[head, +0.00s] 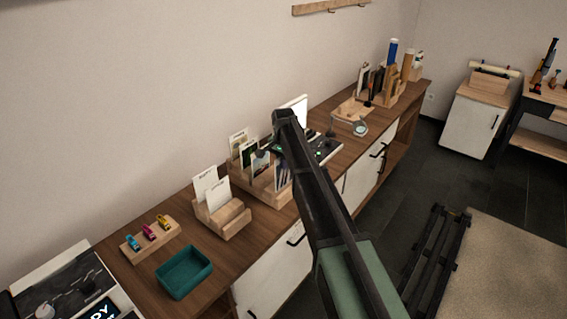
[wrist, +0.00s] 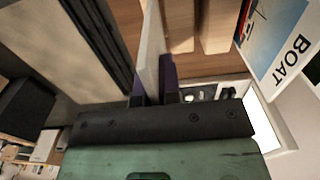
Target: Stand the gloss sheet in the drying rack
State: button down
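In the wrist view my gripper (wrist: 154,92) has its two dark fingers on either side of a thin pale sheet (wrist: 152,42), seen nearly edge-on. The sheet extends away beyond the fingertips; its printed face and finish cannot be made out. In the head view my arm hides most of the gripper, which is over the right part of a wooden slotted rack (head: 264,187) holding several upright printed cards. In the wrist view wooden bars (wrist: 216,25) lie just right of the sheet. Whether the sheet's lower edge touches the wood cannot be told.
A card marked BOAT (wrist: 279,42) stands right of the sheet in the wrist view. A smaller wooden holder (head: 222,217) carries two pale cards. A teal tray (head: 184,272) and a block with small coloured items (head: 150,238) stand nearer. Open counter lies around the tray.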

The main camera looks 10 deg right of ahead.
jog(key=shift+f+b, duration=2.4)
jog(key=shift+f, duration=0.1)
jog(key=c, duration=1.2)
grip_release()
jog(key=shift+c, duration=0.2)
notch_tip(320, 180, up, 9)
jog(key=p, duration=0.9)
jog(key=shift+r, duration=0.2)
jog(key=shift+f, duration=0.15)
